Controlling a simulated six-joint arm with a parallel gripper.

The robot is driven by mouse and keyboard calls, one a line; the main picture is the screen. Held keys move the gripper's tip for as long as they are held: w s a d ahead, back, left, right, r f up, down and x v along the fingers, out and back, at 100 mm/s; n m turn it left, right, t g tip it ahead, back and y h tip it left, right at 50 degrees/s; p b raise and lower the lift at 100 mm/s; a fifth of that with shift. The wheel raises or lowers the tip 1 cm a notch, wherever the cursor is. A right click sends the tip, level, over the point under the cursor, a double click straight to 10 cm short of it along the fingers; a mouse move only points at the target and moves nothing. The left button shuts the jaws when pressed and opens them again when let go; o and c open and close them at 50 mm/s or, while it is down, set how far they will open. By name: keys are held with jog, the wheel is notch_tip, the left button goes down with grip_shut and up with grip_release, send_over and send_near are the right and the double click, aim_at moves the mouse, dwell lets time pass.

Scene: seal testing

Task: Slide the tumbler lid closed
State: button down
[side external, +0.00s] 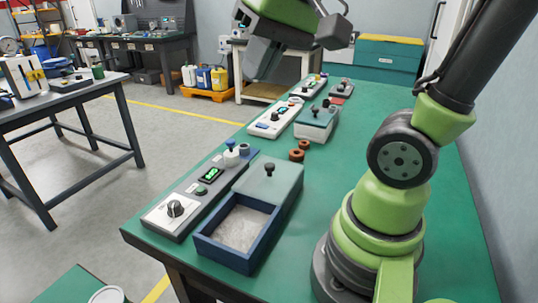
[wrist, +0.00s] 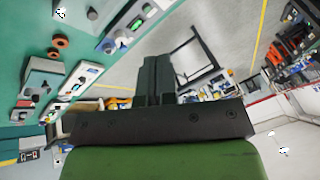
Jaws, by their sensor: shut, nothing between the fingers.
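The tumbler is a blue open-topped box (side external: 206,248) near the table's front edge in the side view. Pale grey material fills its open near part. Its grey-green lid (side external: 278,181) with a black knob (side external: 269,169) covers the far part, leaving the near part uncovered. In the wrist view, what looks like the lid (wrist: 101,8) and its knob shows at the top edge, cut off. My gripper (side external: 258,68) is high above the table's far left side, apart from the lid. Its dark fingers (wrist: 158,72) are together and empty in the wrist view.
A control panel (side external: 180,208) with a dial and green display stands close along the tumbler's left side. Behind are copper-coloured rings (side external: 298,153), a second lidded box (side external: 317,122) and another panel (side external: 274,120). Bare green tabletop (side external: 352,150) lies right of these.

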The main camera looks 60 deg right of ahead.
jog(key=w+d+m+g, duration=0.2)
jog(key=w+d, duration=0.3)
jog(key=m+g+y, duration=0.2)
jog(key=m+g, duration=0.3)
send_over(268, 158)
notch_tip(268, 158, down, 22)
jog(key=shift+f, duration=0.15)
jog(key=shift+s+a+f, duration=0.3)
jog(key=shift+s+a, duration=0.05)
jog(key=shift+a, duration=0.25)
jog(key=shift+s+a+f, duration=0.25)
jog(key=shift+s+a, duration=0.05)
jog(key=shift+a, duration=0.25)
jog(key=shift+s+a+f, duration=0.1)
jog(key=shift+s+a, duration=0.2)
jog(key=shift+a, duration=0.35)
